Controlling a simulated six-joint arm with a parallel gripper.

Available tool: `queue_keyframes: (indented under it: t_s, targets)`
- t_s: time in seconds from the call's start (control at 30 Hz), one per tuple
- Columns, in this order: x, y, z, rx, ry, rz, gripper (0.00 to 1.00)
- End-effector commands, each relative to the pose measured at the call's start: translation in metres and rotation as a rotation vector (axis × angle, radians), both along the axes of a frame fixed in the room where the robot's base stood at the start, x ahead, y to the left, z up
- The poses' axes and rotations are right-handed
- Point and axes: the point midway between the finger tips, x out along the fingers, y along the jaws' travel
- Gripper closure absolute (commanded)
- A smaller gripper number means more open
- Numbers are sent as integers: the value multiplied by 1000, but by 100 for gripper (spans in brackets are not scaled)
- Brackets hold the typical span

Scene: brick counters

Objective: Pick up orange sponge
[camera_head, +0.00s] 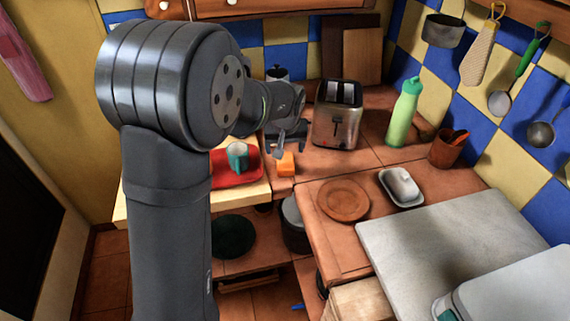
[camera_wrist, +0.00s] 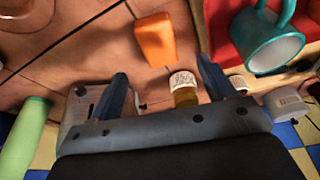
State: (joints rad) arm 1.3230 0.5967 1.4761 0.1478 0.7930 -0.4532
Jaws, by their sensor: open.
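The orange sponge (camera_head: 286,164) lies on the brick counter, just right of the red tray and left of the toaster in the head view. In the wrist view the orange sponge (camera_wrist: 155,39) shows whole, ahead of the fingertips and between their lines. My gripper (camera_wrist: 160,75) is open, its two blue fingers apart with nothing between them. In the head view my arm reaches over the counter, and the gripper is small and partly hidden near the sponge.
A teal mug (camera_head: 238,156) stands on the red tray (camera_head: 225,178), left of the sponge. A toaster (camera_head: 338,115) and a green bottle (camera_head: 404,112) stand to the right. A jar with a white lid (camera_wrist: 183,80) shows near the fingers. A brown plate (camera_head: 343,200) lies in front.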

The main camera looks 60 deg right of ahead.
Motion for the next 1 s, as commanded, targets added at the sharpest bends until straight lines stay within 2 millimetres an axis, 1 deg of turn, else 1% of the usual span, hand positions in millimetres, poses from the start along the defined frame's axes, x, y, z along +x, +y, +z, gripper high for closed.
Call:
queue_keyframes:
  t_s: [0.03,0.1,0.2,0.37,0.7,0.8,1.0]
  targets:
    - [2,-2,-11,3,1,0,25]
    - [4,-5,-22,3,1,0,25]
    - [6,-8,-31,1,1,0,25]
    - [7,-10,-39,1,1,0,25]
    - [13,-22,-81,2,1,-1,25]
    - [13,-24,-85,-2,1,-2,25]
    - [13,-24,-85,-2,1,-2,25]
